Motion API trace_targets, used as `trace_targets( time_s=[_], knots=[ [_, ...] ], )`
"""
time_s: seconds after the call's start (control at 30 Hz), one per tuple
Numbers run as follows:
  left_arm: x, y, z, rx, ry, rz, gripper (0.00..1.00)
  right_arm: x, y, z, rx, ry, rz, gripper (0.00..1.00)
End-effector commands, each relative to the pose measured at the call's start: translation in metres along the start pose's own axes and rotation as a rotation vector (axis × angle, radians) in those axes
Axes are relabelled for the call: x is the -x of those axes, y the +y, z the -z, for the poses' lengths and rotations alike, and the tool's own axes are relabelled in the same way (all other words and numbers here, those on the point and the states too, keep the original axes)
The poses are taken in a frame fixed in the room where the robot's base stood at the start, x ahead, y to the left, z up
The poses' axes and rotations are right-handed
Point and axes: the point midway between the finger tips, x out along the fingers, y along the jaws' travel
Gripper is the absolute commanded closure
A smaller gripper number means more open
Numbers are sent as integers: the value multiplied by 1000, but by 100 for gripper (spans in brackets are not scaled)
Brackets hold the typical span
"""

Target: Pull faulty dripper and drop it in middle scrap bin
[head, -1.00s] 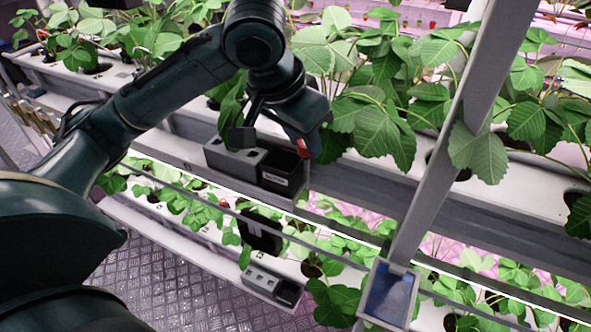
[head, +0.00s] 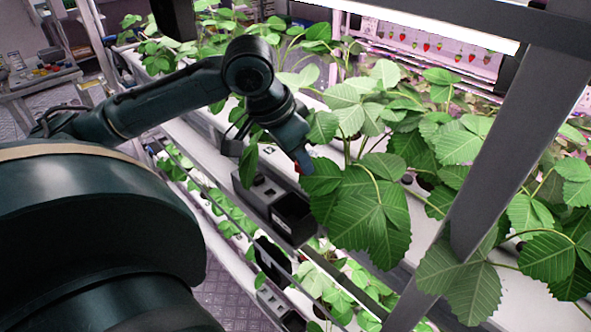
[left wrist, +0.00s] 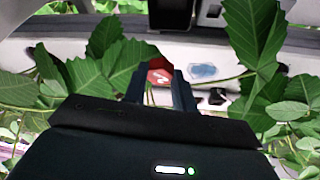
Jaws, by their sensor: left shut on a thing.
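My left gripper (head: 302,166) is above a strawberry gutter, among large leaves. It is shut on a small red piece, which looks like the dripper (left wrist: 158,77), between the fingers in the left wrist view. Only a bit of red shows at the fingertips in the head view. A black open bin (head: 291,230) sits in a grey holder on the rack's front side, just below the gripper in the picture and apart from it. Another dark bin (head: 292,319) shows lower down, partly cut off. I cannot tell which one is the middle bin. My right gripper is not in view.
Strawberry leaves (head: 370,215) crowd right of the gripper and partly cover the gutter. A slanted grey post (head: 490,190) crosses the right side. A dark panel (head: 272,260) hangs below the upper bin. The floor (head: 222,285) is clear at lower left.

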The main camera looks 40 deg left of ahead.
Motion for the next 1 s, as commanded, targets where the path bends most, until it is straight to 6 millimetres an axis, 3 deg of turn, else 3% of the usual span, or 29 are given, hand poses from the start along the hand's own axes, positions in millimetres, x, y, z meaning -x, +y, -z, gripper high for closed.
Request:
trace_targets(
  time_s=[0.13,0.37,0.67,1.0],
  knots=[
    [16,-13,-5,-25,-9,-15,94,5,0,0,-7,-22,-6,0],
    [20,-17,-7,-50,-5,-32,94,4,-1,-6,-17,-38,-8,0],
    [-14,-18,-20,-51,-3,-32,94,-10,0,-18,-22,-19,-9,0],
    [-34,-18,-28,-50,-3,-32,94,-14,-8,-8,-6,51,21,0]
  ],
)
